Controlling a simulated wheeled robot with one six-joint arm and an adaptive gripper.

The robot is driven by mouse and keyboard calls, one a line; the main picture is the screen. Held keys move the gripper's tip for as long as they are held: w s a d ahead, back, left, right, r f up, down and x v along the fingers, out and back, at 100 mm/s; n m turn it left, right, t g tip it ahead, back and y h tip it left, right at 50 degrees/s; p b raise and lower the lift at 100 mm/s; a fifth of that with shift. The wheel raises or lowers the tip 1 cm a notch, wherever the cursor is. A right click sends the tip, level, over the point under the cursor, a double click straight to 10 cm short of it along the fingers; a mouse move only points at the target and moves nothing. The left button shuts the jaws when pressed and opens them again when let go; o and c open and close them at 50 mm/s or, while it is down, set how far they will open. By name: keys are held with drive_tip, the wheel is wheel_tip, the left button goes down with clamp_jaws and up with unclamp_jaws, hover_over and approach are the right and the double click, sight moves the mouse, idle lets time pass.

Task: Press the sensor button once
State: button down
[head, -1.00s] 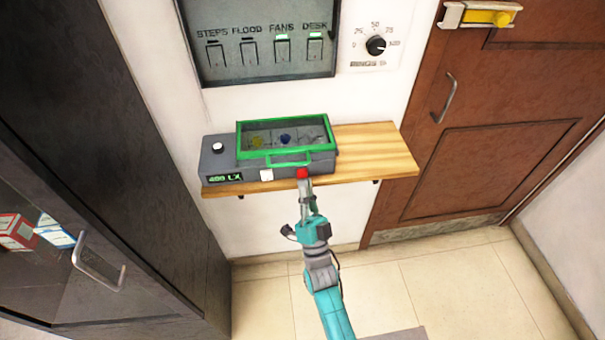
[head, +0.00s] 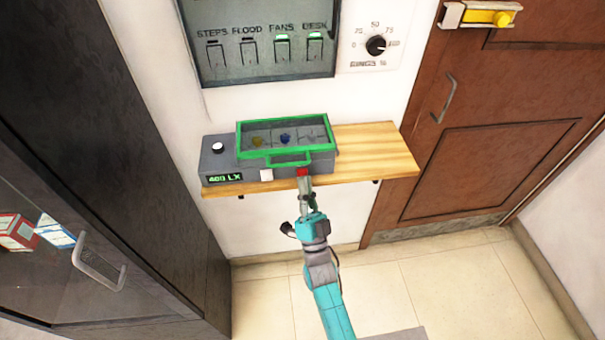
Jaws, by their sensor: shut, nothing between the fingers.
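A grey sensor box (head: 219,168) with a green-framed clear lid (head: 286,156) sits on a wooden shelf (head: 375,153). No label shows which one is the sensor button. My gripper (head: 304,182) is shut and empty, its tip right at the red button and partly covering it. I cannot tell whether they touch. A white round knob (head: 218,147) is on top of the box at left.
Above the shelf is a switch panel (head: 265,65) with the FANS and DESK lights green, and a dial (head: 376,45) beside it. A dark cabinet (head: 110,140) stands at left and a brown door (head: 490,150) at right. The shelf's right half is bare.

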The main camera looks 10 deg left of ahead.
drive_tip(key=shift+w+a, duration=0.15)
drive_tip(key=shift+w, duration=0.35)
idle(0.5)
drive_tip(key=shift+s, duration=0.2)
drive_tip(key=shift+s+d, duration=0.25)
drive_tip(key=shift+s, duration=0.45)
drive_tip(key=s, duration=0.2)
drive_tip(key=s+d, duration=0.1)
drive_tip(key=s, duration=0.1)
drive_tip(key=shift+s+d, duration=0.2)
drive_tip(key=shift+s, duration=0.2)
idle(0.9)
